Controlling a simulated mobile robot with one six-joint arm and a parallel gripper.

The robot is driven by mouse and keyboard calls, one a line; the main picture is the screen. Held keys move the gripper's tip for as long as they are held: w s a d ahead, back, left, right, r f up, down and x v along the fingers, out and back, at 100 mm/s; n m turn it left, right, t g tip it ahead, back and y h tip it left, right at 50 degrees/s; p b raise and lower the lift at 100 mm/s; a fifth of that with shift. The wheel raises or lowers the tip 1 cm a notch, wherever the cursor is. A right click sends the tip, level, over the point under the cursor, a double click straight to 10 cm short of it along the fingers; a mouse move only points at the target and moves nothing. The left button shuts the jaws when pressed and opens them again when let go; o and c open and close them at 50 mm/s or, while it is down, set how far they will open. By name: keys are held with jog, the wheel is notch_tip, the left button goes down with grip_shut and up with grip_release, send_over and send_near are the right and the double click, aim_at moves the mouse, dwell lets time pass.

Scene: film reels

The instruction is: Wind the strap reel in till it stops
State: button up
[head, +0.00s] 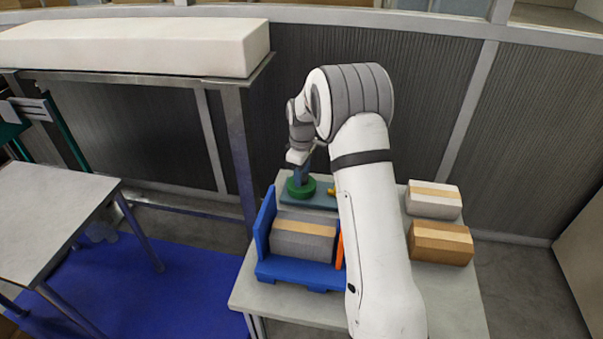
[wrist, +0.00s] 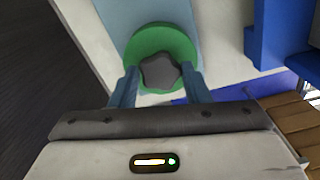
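The strap reel (wrist: 186,42) is a green disc with a dark grey star-shaped knob (wrist: 159,73) at its middle. In the head view the reel (head: 300,190) stands at the back left of the grey table, on a blue-grey plate (head: 322,202). My gripper (wrist: 158,68) points at the reel, with one blue finger on each side of the knob. The fingers look apart from the knob, with narrow gaps showing. In the head view my gripper (head: 302,172) is directly over the reel. No strap can be made out clearly.
A blue cradle (head: 295,272) in front of the reel holds a grey, tan-banded parcel (head: 302,240). An orange strip (head: 340,252) stands beside it, partly behind my arm. White (head: 433,205) and brown (head: 440,250) parcels lie on the right of the table (head: 250,295).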

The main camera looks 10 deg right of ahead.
jog(key=c, duration=0.5)
jog(key=shift+m, duration=0.4)
jog(key=m+b, duration=0.1)
jog(key=m, duration=0.4)
jog(key=shift+m, duration=0.3)
jog(key=m, duration=0.6)
jog(key=shift+b, duration=0.3)
jog(key=m, duration=0.6)
jog(key=shift+a+r+m, duration=0.1)
jog(key=shift+m, duration=0.2)
jog(key=m, duration=0.3)
jog(key=shift+m, duration=0.3)
jog(key=shift+w+m, duration=0.1)
jog(key=shift+m, duration=1.6)
